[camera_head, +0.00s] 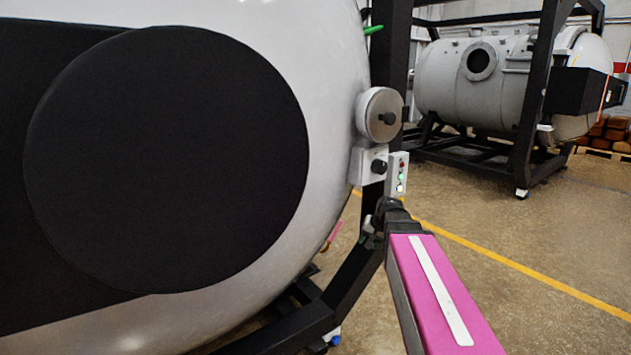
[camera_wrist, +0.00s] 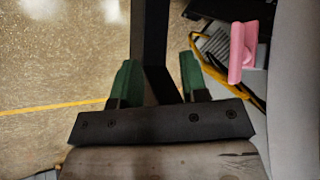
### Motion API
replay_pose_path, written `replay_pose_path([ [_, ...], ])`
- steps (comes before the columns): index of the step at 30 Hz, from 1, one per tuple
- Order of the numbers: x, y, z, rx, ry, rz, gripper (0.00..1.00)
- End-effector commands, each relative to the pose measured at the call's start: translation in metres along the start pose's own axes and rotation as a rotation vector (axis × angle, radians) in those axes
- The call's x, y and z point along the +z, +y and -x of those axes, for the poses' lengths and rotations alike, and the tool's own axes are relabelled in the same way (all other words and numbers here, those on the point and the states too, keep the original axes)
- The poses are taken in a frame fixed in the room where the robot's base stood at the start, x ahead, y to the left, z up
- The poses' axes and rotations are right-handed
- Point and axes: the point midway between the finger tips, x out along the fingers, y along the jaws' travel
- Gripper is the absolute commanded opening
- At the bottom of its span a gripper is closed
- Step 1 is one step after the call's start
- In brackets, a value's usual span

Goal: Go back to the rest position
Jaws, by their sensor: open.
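My gripper (camera_wrist: 157,80) shows in the wrist view with its two green fingers apart and nothing held between them. A black post of the frame (camera_wrist: 149,30) shows beyond and between the fingers. I cannot tell how far the post is from the fingertips. I cannot make out the fingers in the head view. The big white furnace (camera_head: 335,75) fills the left of the head view, with a black round disc (camera_head: 165,160) in front of it.
A control box with a knob (camera_head: 370,166) and a small panel with lights (camera_head: 398,174) sit at the furnace's right edge. A pink part (camera_wrist: 243,45) shows right in the wrist view. A second furnace (camera_head: 450,80) stands behind. Open floor (camera_head: 560,235) lies right.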

Motion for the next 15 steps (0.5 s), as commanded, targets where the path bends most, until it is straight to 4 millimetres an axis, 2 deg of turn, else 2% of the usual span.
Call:
replay_pose_path([
  [1, 0.024, 0.009, -0.012, 0.030, -0.032, 0.021, 0.40],
  [9, 0.124, 0.053, -0.062, 0.193, -0.187, 0.150, 0.40],
  [12, 0.156, 0.067, -0.072, 0.242, -0.239, 0.195, 0.40],
  [15, 0.179, 0.078, -0.079, 0.279, -0.278, 0.231, 0.40],
])
